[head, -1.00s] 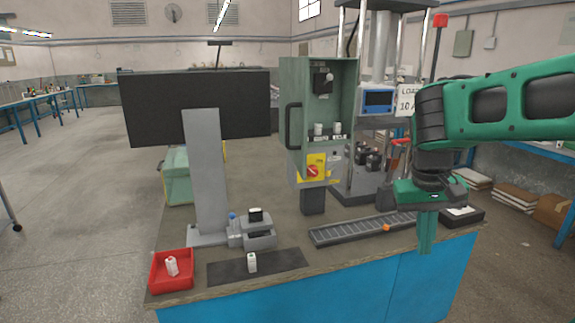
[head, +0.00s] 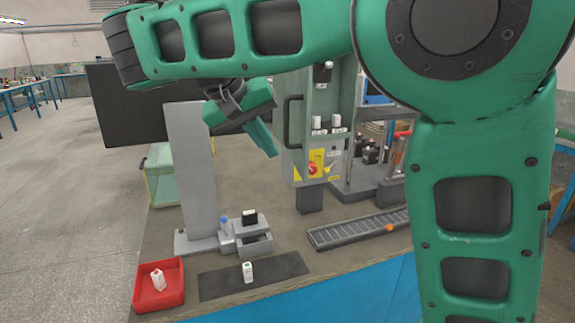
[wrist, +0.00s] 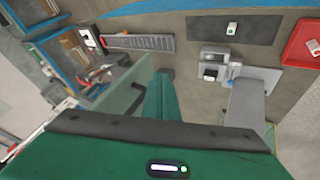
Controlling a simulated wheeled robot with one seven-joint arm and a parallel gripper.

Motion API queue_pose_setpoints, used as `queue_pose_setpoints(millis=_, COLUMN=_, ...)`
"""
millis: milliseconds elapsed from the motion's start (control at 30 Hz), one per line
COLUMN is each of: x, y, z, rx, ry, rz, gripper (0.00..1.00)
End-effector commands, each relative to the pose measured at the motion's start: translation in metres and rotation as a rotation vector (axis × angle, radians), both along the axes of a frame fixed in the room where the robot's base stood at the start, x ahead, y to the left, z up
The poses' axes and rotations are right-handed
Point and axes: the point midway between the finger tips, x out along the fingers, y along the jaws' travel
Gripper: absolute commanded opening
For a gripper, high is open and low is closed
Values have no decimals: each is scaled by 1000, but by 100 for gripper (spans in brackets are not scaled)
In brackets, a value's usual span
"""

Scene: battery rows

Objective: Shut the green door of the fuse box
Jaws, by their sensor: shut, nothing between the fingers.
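The fuse box (head: 340,100) is a grey-green box on a short dark post, with white fuses inside and a red knob on a yellow plate below. Its green door (head: 294,166) stands open at the box's left side, with a dark handle (head: 290,122). My gripper (head: 270,148) is shut and empty, pointing down just left of the door near the handle; I cannot tell whether it touches. In the wrist view my fingers (wrist: 162,88) are beside a pale green panel (wrist: 122,98), which looks like the door. My arm hides the box's top.
A dark monitor (head: 130,115) and grey upright (head: 187,165) stand left of my gripper. A grey clamp block (head: 250,240), red tray (head: 160,298), dark mat (head: 220,285) and slotted rail (head: 350,231) lie on the bench. A press stands right of the box.

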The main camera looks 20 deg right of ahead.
Motion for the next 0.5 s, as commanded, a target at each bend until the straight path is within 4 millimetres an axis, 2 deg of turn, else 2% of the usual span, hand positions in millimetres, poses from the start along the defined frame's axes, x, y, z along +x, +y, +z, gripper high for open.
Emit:
queue_pose_setpoints(millis=33, x=-2, y=11, z=3, rx=-3, ry=-10, rz=9, gripper=0)
queue_pose_setpoints(millis=167, x=-4, y=23, z=6, rx=-10, ry=-21, rz=14, gripper=0)
queue_pose_setpoints(millis=500, x=-2, y=18, z=-1, rx=-11, ry=-19, rz=6, gripper=0)
